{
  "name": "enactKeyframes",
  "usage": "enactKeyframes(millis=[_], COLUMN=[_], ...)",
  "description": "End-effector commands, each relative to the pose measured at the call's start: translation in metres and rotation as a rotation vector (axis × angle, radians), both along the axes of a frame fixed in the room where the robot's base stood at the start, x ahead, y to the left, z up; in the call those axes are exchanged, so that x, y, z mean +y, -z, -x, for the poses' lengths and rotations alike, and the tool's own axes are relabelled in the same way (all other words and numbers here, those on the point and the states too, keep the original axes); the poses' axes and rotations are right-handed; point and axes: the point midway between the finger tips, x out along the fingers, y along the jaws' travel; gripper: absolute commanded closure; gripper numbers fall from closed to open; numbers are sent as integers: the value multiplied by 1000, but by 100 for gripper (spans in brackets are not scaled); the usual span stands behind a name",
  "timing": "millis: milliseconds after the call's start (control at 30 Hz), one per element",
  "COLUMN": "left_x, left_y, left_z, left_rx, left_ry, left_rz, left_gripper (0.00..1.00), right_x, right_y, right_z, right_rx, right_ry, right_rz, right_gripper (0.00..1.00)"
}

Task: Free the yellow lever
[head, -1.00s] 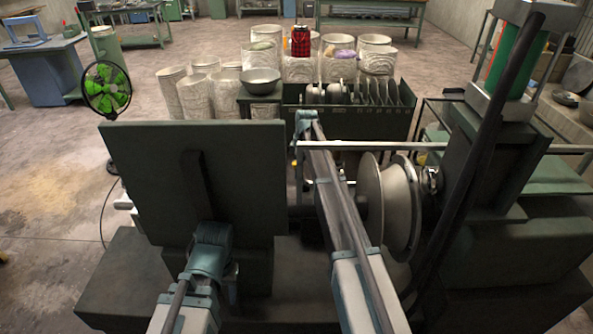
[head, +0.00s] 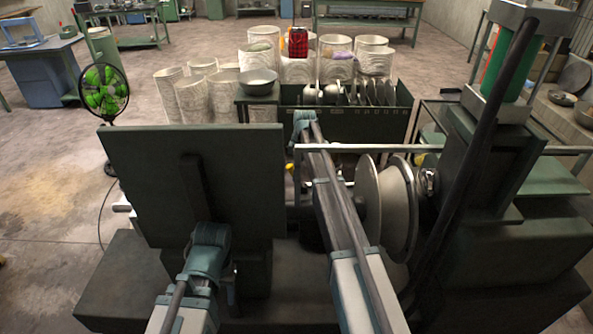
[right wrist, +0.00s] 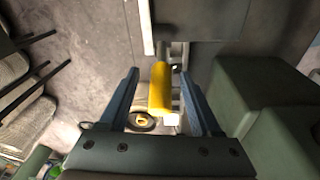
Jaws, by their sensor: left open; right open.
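The yellow lever (right wrist: 160,88) stands out in the right wrist view as a short yellow cylinder on a metal rod. It lies between the two blue-grey fingers of my right gripper (right wrist: 161,100), which is open, with a visible gap on each side of the lever. In the head view a small yellow spot (head: 290,167) shows beside my right forearm; I cannot tell whether it is the lever. The right gripper is hidden there behind the arm. My left gripper (head: 233,283) is low in front of the dark green panel, small and dark, apart from the lever.
A dark green panel (head: 150,190) stands at the left. The machine has pale metal discs (head: 400,205) right of my right arm and a horizontal bar (head: 450,149) across it. A rack of plates (head: 355,120), a bowl (head: 258,80) and a green fan (head: 103,92) stand beyond.

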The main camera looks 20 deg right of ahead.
Motion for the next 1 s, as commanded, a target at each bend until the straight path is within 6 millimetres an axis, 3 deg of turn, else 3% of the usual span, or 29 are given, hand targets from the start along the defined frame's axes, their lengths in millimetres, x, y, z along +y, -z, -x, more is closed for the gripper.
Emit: enactKeyframes(millis=[700,1000], left_x=[0,0], left_y=[-105,-130], left_z=[0,0], left_rx=[0,0], left_ry=[2,0], left_rz=[0,1], left_gripper=[50,50], right_x=[-9,-12], right_y=[-105,-130], right_z=[10,12], right_rx=[0,0], right_ry=[1,1], right_rz=[0,-1], right_gripper=[36,36])
